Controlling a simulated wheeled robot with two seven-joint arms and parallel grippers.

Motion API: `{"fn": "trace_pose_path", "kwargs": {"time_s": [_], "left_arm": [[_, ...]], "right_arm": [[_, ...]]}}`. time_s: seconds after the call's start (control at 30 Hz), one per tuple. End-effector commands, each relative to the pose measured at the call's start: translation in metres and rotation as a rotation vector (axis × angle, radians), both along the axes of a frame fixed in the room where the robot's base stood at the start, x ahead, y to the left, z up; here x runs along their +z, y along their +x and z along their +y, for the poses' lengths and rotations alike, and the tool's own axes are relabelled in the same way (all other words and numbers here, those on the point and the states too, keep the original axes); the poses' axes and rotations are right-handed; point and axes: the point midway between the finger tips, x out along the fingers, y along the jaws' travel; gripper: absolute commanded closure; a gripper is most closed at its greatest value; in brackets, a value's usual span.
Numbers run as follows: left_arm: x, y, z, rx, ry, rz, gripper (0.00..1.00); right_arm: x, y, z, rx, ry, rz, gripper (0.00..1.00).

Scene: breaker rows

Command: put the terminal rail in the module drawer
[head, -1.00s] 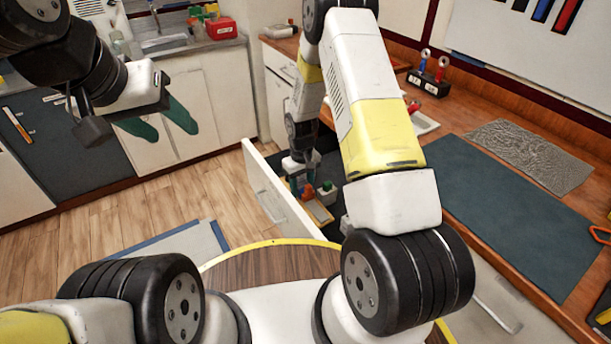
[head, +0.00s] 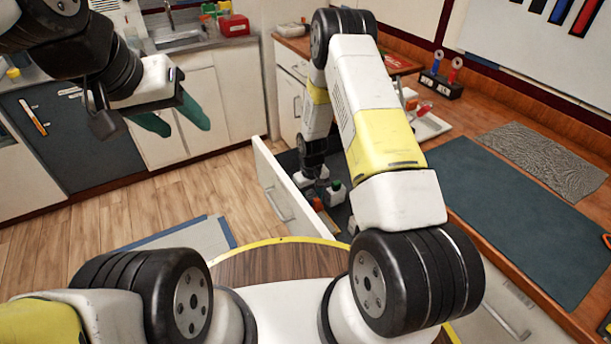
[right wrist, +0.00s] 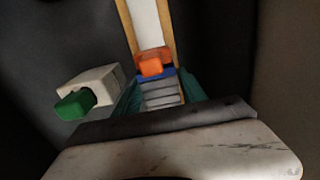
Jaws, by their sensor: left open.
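The module drawer (head: 283,205) is pulled out, with a white front and dark inside. My right gripper (right wrist: 160,98) is down inside it. Its teal fingers lie along both sides of the terminal rail (right wrist: 161,93), a row of grey blocks with blue and orange parts at the far end. The gripper looks shut on the rail; whether the rail touches the drawer floor cannot be told. In the head view my right arm hides most of this. My left gripper (head: 180,123) is open and empty, high over the floor at the left.
A white container with a green cap (right wrist: 90,92) stands in the drawer left of the rail, close to the fingers. A wood-edged pale piece (right wrist: 147,22) lies beyond the rail. The worktop with a dark mat (head: 515,215) is on the right.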

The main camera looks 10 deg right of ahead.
Motion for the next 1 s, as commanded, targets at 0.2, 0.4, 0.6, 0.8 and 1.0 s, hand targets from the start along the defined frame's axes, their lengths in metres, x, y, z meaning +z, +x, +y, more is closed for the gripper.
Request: {"fn": "trace_pose_path", "kwargs": {"time_s": [0.2,0.4,0.6,0.8,1.0], "left_arm": [[0.000,0.000,0.000,0.000,0.000,0.000,0.47],[0.000,0.000,0.000,0.000,0.000,0.000,0.47],[0.000,0.000,0.000,0.000,0.000,0.000,0.47],[0.000,0.000,0.000,0.000,0.000,0.000,0.47],[0.000,0.000,0.000,0.000,0.000,0.000,0.47]], "right_arm": [[0.000,0.000,0.000,0.000,0.000,0.000,0.35],[0.002,0.000,0.000,0.000,0.000,0.000,0.35],[0.028,0.001,0.000,0.000,0.001,-0.003,0.35],[0.073,0.001,0.000,0.000,0.002,-0.005,0.35],[0.108,0.001,0.000,-0.001,0.001,-0.003,0.35]]}}
